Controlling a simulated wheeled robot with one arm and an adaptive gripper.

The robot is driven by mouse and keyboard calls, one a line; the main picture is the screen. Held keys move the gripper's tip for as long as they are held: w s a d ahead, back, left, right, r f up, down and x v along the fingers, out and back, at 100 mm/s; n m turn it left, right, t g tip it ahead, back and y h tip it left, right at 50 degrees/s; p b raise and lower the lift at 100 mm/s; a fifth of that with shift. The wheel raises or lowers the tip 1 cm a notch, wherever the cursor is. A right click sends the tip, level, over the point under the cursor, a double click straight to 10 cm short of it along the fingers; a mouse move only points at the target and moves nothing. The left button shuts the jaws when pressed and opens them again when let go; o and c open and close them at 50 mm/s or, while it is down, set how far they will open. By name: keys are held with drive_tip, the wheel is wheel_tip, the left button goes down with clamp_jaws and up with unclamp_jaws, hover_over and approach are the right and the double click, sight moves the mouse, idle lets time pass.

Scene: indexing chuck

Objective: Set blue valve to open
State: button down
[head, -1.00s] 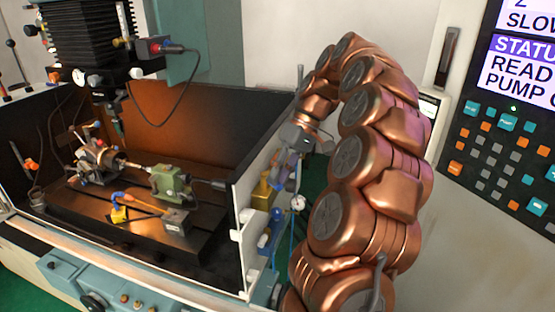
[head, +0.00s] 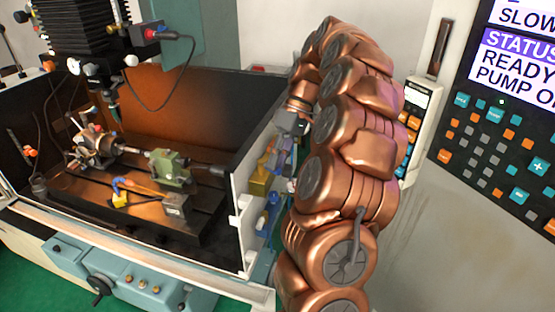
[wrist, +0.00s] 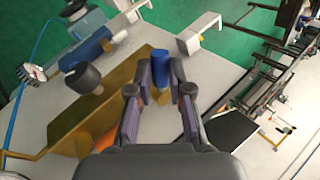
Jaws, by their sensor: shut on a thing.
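The blue valve's handle (wrist: 160,68) shows in the wrist view as a short upright blue cylinder with a brassy part below it. My gripper (wrist: 158,84) has its two purple-padded fingers on either side of this cylinder and is shut on it. In the head view my gripper (head: 279,157) is at the white side panel of the machine, partly hidden by my copper arm. Blue fittings (head: 273,198) show just below it, and I cannot tell from there which way the valve points.
A brass block (wrist: 95,105) with a black knob (wrist: 83,78) stands left of my fingers. The control panel (head: 500,140) stands right of my arm.

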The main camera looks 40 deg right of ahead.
drive_tip(key=c, duration=1.3)
unclamp_jaws()
drive_tip(key=shift+c, duration=0.2)
